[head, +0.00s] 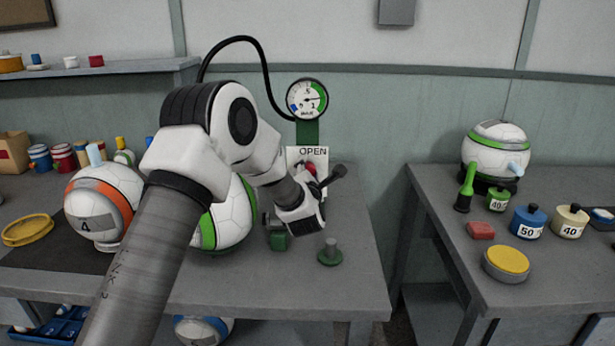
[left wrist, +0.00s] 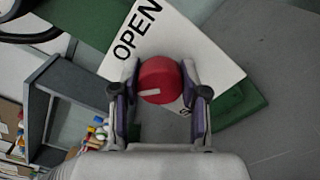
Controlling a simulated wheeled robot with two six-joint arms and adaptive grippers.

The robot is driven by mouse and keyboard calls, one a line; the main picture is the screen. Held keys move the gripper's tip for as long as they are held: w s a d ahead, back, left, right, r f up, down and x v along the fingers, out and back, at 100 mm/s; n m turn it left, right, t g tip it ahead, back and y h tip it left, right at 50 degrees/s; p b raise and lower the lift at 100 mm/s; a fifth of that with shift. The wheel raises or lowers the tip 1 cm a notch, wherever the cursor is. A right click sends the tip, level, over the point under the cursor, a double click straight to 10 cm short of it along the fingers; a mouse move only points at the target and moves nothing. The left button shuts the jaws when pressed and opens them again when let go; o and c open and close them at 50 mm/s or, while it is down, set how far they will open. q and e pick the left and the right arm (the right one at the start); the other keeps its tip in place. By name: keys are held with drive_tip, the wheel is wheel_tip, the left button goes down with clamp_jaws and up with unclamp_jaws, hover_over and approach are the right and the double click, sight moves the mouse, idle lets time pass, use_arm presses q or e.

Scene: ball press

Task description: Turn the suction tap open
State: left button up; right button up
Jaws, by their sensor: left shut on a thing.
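The suction tap is a red round knob (left wrist: 160,80) with a white mark, in front of a white panel (left wrist: 205,50) that reads OPEN. In the left wrist view the knob sits between the two fingers of my left gripper (left wrist: 160,95), which is shut on it. In the head view the red knob (head: 309,168) shows just behind my left gripper (head: 328,180), below the word OPEN. A pressure gauge (head: 307,99) with a black hose stands above the panel. My right gripper is not in view.
A ball with an orange band (head: 103,203) and a green-banded ball (head: 232,215) stand left of the tap on the grey table. A second table at right holds another ball (head: 497,150) and several weights.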

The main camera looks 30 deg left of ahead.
use_arm(q)
drive_tip(key=m, duration=0.4)
drive_tip(key=shift+f+m+b, duration=0.1)
drive_tip(key=shift+m+b, duration=0.2)
drive_tip(key=m, duration=0.5)
drive_tip(key=shift+f, duration=0.1)
drive_tip(key=shift+m, duration=0.3)
drive_tip(key=o, duration=1.1)
drive_tip(key=shift+d, duration=0.1)
drive_tip(key=shift+o, duration=0.2)
drive_tip(key=v, duration=1.2)
